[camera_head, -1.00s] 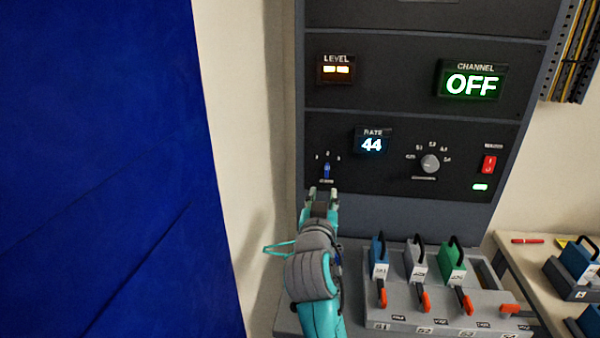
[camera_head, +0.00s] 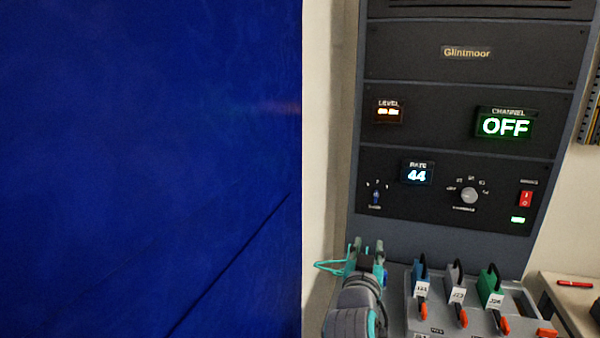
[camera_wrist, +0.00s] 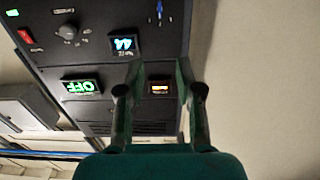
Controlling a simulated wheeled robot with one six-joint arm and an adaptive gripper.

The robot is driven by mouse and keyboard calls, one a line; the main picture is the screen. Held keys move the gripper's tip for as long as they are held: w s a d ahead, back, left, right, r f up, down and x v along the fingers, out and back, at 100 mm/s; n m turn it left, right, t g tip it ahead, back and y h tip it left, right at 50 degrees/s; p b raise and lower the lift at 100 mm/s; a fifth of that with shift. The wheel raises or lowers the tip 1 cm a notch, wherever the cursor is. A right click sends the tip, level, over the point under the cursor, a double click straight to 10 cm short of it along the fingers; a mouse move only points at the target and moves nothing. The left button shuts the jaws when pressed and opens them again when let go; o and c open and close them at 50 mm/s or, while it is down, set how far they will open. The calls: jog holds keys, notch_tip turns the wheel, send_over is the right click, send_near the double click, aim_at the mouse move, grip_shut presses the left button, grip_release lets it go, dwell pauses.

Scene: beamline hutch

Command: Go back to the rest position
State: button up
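My gripper (camera_head: 367,251) is in front of the lower part of the dark rack panel (camera_head: 450,90), below the small blue toggle switch (camera_head: 376,197). Its two fingers are apart with nothing between them. In the wrist view my gripper (camera_wrist: 160,95) also shows spread, empty fingers, with the panel upside down behind them. The fingers are clear of the switch in the head view.
The panel shows CHANNEL OFF (camera_head: 505,126), RATE 44 (camera_head: 416,175), a round knob (camera_head: 469,195) and a red rocker switch (camera_head: 526,198). Handled blocks (camera_head: 490,285) stand in a grey holder right of my arm. A blue wall (camera_head: 150,150) fills the left.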

jog(key=s+d+f+n+g+y, duration=0.15)
jog(key=s+f+n+y, duration=0.35)
jog(key=s+f, duration=1.95)
jog(key=s+d+m, duration=0.1)
jog(key=s+d, duration=0.1)
jog(key=s, duration=2.8)
jog(key=shift+s+d+f+g+y, duration=0.15)
jog(key=shift+s+f+g+y, duration=0.05)
jog(key=shift+s+g+y, duration=0.2)
